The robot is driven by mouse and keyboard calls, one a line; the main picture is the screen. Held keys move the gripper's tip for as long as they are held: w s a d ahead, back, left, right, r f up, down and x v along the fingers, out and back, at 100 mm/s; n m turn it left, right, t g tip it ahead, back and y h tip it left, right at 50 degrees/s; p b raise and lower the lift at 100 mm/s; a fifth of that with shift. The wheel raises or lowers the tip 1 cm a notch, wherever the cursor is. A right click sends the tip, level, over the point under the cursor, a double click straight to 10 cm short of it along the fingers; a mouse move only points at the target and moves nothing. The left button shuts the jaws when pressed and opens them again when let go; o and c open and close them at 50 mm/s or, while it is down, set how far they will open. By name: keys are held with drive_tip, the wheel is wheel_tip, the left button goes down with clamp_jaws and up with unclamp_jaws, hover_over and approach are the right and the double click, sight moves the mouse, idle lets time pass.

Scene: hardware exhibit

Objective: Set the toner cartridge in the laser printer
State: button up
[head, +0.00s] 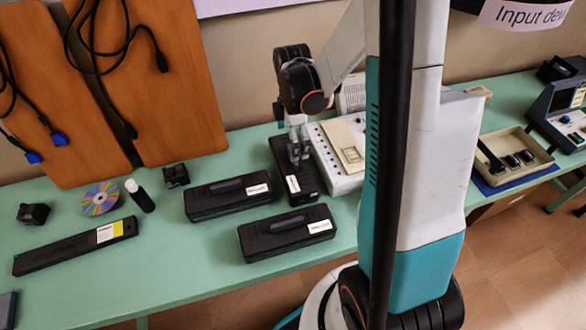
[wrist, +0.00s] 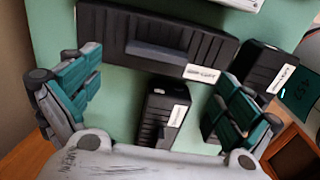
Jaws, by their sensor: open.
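Three similar black cartridge-like boxes with raised handles and small white labels lie on the green table: one at the back (head: 282,154), one at the left (head: 215,204), one in front (head: 262,238). A long, flat black bar (head: 70,250) with a white and yellow label lies further left. I cannot read which is the toner cartridge. My gripper (head: 298,148) points down over the back box. In the wrist view my gripper (wrist: 155,88) has its teal fingers spread and empty; a black box (wrist: 130,40) lies across the top. I cannot make out a laser printer for certain.
A pale machine (head: 328,163) stands right of the back box, partly behind my arm. A disc (head: 102,195), a dark bottle (head: 140,195) and small black blocks (head: 176,176) sit left. Brown boards (head: 165,90) with cables lean on the wall. A beige tray (head: 515,158) is at right.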

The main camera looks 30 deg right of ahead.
sight(292, 164)
drive_tip(key=f+b, duration=0.1)
drive_tip(key=f, duration=0.2)
drive_tip(key=f+b, duration=0.1)
drive_tip(key=f, duration=0.3)
drive_tip(key=shift+w+d+f, duration=0.1)
drive_tip(key=shift+w, duration=0.1)
drive_tip(key=c, duration=2.2)
drive_tip(key=shift+o, duration=0.2)
